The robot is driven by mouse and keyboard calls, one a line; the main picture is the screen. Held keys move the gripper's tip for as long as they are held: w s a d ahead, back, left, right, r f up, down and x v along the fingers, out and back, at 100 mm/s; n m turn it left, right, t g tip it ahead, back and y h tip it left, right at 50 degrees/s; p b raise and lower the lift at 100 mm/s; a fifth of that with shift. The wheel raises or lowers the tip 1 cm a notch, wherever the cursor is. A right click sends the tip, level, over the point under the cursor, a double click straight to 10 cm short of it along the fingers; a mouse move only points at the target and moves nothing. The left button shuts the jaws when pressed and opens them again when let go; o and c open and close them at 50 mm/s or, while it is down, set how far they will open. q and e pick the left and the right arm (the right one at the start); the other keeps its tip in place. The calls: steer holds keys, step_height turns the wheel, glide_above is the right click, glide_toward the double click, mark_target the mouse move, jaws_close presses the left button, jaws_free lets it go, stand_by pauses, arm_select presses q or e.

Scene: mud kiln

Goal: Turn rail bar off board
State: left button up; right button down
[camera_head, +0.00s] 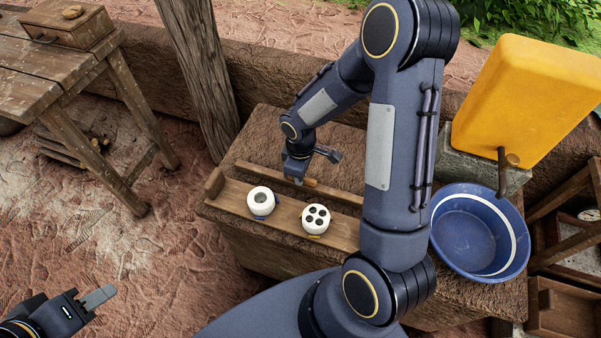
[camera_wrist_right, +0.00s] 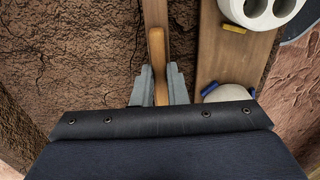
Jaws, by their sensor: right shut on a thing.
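An orange-brown wooden handle (camera_wrist_right: 158,62) lies in line with the bar. My right gripper (camera_wrist_right: 160,85) has its two grey fingers closed around this handle. In the head view the right gripper (camera_head: 299,181) is partly hidden by its wrist. My left gripper (camera_head: 98,297) is at the lower left, far from the board; its jaw gap is unclear.
Two white round pieces, one with a single hole (camera_head: 262,201) and one with several holes (camera_head: 316,219), stand on the board. A blue basin (camera_head: 480,262) and yellow container (camera_head: 530,105) are at right. A wooden table (camera_head: 50,70) is at left.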

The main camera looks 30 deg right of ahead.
steer(key=c, duration=1.4)
jaws_free()
steer(key=shift+c, duration=0.2)
steer(key=shift+r, duration=0.1)
step_height(320, 180, up, 8)
steer(key=shift+f+p, duration=0.15)
steer(key=shift+p, duration=0.55)
steer(key=s+a+r+m+t+y+p, duration=0.2)
steer(key=s+r+m+p, duration=0.2)
steer(key=s+r, duration=0.4)
steer(key=s+a+r+m+t+y+p, duration=0.1)
steer(key=s+a+r+m+t+p, duration=0.1)
steer(key=s+r+m+p, duration=0.3)
steer(key=s+r+m+t, duration=0.1)
steer(key=s+r, duration=0.3)
steer(key=r, duration=0.7)
steer(key=shift+r+t+y, duration=0.3)
steer(key=shift+y, duration=0.1)
